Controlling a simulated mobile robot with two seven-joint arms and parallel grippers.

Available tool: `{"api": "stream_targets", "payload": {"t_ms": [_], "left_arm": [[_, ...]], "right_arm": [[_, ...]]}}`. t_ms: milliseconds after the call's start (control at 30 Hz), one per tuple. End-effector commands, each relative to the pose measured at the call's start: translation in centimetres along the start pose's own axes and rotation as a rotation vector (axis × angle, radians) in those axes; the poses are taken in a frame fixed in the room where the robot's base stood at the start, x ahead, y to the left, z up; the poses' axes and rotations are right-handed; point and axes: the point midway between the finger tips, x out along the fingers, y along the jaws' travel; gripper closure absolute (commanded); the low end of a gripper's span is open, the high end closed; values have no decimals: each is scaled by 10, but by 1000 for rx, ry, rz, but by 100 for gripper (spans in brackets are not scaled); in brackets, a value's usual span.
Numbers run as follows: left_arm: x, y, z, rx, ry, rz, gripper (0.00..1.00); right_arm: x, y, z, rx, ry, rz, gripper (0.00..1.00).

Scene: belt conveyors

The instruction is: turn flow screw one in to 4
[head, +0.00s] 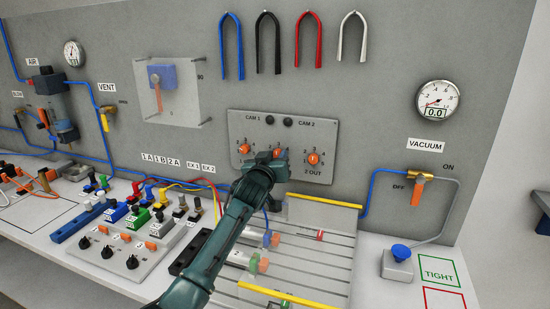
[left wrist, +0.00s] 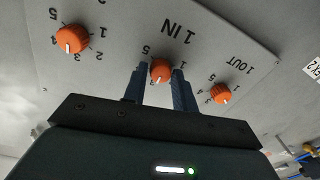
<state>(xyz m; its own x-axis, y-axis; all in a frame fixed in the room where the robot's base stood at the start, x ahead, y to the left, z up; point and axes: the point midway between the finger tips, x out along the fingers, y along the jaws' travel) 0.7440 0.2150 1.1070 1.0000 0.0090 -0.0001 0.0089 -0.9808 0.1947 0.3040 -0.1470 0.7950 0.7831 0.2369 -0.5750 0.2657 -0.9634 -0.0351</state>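Flow screw one in is an orange knob with a white pointer, beside the label 1 IN. In the left wrist view the screw (left wrist: 160,71) sits between my left gripper's (left wrist: 160,76) two fingertips, which look flush with its sides. Its pointer faces roughly the 3; the 4 is not readable there. In the head view my left gripper (head: 272,162) is at the panel (head: 240,122) and hides most of this screw (head: 280,152). My right gripper is not in view.
Orange flow screws flank it: 1 OUT (head: 244,148) at left and 2 OUT (head: 313,158) at right. Below are a slatted work area with yellow bars (head: 325,201), and connectors with cables at left. The vacuum valve (head: 417,188) is farther right.

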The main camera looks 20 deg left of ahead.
Motion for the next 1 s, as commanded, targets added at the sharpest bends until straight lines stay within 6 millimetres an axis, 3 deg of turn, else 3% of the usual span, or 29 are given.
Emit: {"api": "stream_targets", "payload": {"t_ms": [333, 667, 1000], "left_arm": [[0, 0, 0, 0, 0, 0, 100], [0, 0, 0, 55, 2, 0, 100], [0, 0, 0, 299, 12, 3, 100]], "right_arm": [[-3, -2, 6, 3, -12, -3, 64], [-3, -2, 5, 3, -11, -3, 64], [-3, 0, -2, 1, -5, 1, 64]]}}
